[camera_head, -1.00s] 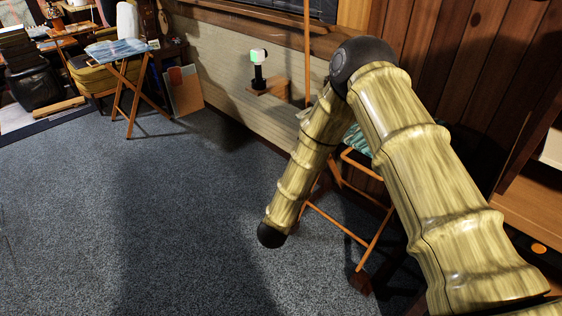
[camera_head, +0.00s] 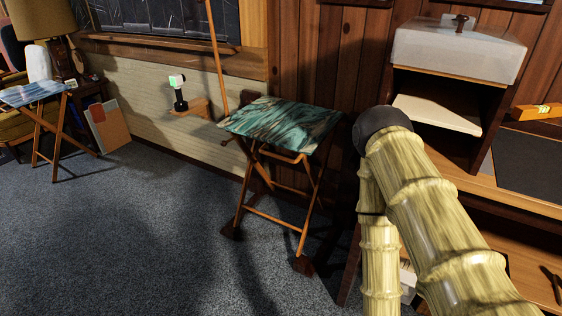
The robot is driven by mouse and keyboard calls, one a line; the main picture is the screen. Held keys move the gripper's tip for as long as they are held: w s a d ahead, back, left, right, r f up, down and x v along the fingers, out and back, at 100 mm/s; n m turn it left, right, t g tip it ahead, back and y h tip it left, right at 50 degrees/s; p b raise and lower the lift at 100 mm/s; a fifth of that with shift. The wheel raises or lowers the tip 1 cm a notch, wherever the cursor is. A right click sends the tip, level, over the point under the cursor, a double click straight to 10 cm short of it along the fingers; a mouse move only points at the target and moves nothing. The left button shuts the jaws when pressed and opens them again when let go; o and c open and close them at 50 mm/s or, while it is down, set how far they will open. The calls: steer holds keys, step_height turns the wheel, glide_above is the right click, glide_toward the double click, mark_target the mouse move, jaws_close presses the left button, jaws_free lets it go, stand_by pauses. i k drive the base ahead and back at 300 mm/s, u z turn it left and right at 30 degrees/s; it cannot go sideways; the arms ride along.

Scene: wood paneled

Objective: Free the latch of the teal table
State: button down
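The teal table (camera_head: 285,122) is a small folding table with a streaked teal top and crossed orange-brown wooden legs. It stands upright and unfolded near the paneled wall, in the middle of the head view. No latch can be made out on it; the underside is mostly hidden by the top. My bamboo-patterned arm is on the right of the view, to the right of the table and apart from it in the picture. My gripper is not seen; the arm's lower link runs down out of the bottom edge.
A wall shelf (camera_head: 190,108) holds a small black and white device (camera_head: 178,92). A blue-topped folding table (camera_head: 32,94) stands at the far left. A desk with a cabinet (camera_head: 437,112) is at the right. Carpet (camera_head: 130,240) in front and left is clear.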

mark_target(224, 143)
steer(key=z, duration=0.25)
steer(key=k, duration=0.55)
steer(key=u, duration=0.6)
steer(key=i, duration=1.5)
steer(key=z, duration=0.3)
